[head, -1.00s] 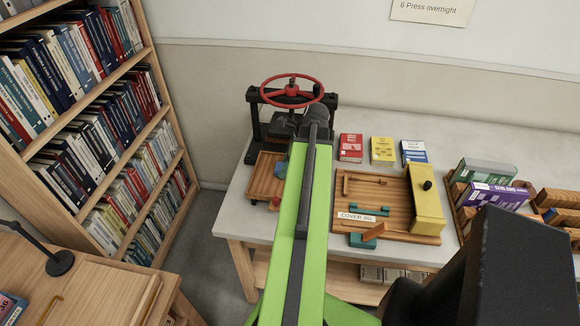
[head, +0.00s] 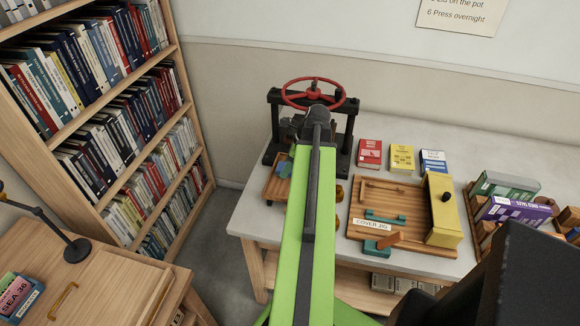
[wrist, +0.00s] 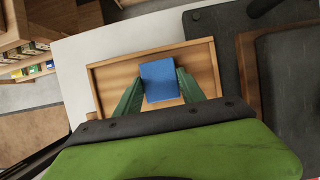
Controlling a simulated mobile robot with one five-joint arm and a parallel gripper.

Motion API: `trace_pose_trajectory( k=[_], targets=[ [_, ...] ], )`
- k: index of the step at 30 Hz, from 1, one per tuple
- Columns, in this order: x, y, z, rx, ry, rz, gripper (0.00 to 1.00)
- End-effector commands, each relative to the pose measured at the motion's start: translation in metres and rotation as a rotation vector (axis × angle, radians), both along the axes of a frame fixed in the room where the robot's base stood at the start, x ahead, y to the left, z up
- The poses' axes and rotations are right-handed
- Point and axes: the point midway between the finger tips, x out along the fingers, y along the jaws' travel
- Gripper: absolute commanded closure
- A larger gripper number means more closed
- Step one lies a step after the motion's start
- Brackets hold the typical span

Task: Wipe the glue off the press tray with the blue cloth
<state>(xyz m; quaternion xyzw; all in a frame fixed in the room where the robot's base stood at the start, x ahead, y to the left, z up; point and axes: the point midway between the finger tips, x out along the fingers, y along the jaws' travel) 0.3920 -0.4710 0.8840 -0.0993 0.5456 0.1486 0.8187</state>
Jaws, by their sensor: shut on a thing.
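The press tray is a shallow wooden tray with a raised rim (wrist: 93,88), on the bench in front of the press; its left part (head: 271,188) shows beside my arm in the head view. My gripper (wrist: 160,86) is over the tray, its green fingers shut on the blue cloth (wrist: 159,77), which looks like a folded blue block. In the head view the cloth (head: 285,168) is small and partly hidden by my arm. I cannot tell whether the cloth touches the tray floor. I see no glue; my gripper covers the near part of the tray.
The black press with a red wheel (head: 313,92) stands right behind the tray. To the right are the cover jig board (head: 385,197), a yellow block (head: 442,210), three small boxes and a book rack. A bookcase (head: 105,120) stands left. The bench's left corner is bare.

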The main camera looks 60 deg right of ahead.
Motion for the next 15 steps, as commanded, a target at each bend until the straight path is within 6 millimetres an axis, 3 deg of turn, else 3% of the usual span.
trace_pose_trajectory(
  k=[5, 15],
  targets=[
    [0.000, 0.000, 0.010, 0.000, 0.000, 0.000, 0.86],
    [-0.001, 0.000, 0.051, 0.000, 0.000, 0.000, 0.86]
  ],
)
